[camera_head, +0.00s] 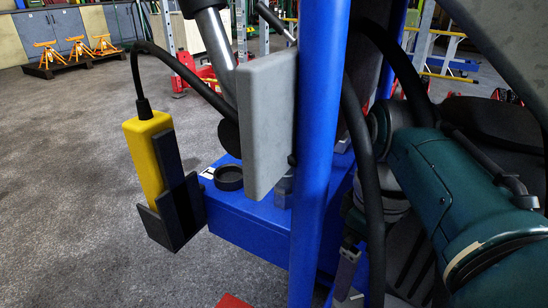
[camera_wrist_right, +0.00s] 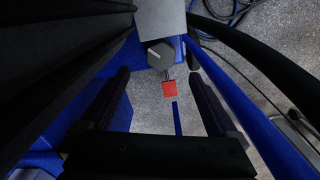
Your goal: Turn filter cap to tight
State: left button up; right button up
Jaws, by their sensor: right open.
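In the right wrist view a grey hexagonal knob (camera_wrist_right: 160,53), probably the filter cap, shows beyond my fingertips with a short stem and a red square (camera_wrist_right: 169,89) below it. My right gripper (camera_wrist_right: 158,78) is open, one dark finger on each side, with nothing held between them. I cannot tell how far the knob is from the fingers. In the head view my right gripper (camera_head: 347,272) is low beside the blue post and partly hidden by a black hose. The knob is not clearly visible there. My left gripper is not in view.
A blue post (camera_head: 318,130) and black hose (camera_head: 371,190) stand close to my right arm. A blue tank (camera_head: 245,218) carries a black ring (camera_head: 228,178). A grey plate (camera_head: 265,125) and yellow box (camera_head: 147,155) are left.

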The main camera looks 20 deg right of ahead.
aim_at(349, 300)
notch_tip(349, 300, down, 8)
jog(key=b, duration=0.4)
jog(key=shift+s+a+r, duration=0.1)
jog(key=shift+s+r, duration=0.05)
jog(key=shift+c, duration=1.4)
jog(key=c, duration=1.1)
jog(key=shift+r, duration=0.1)
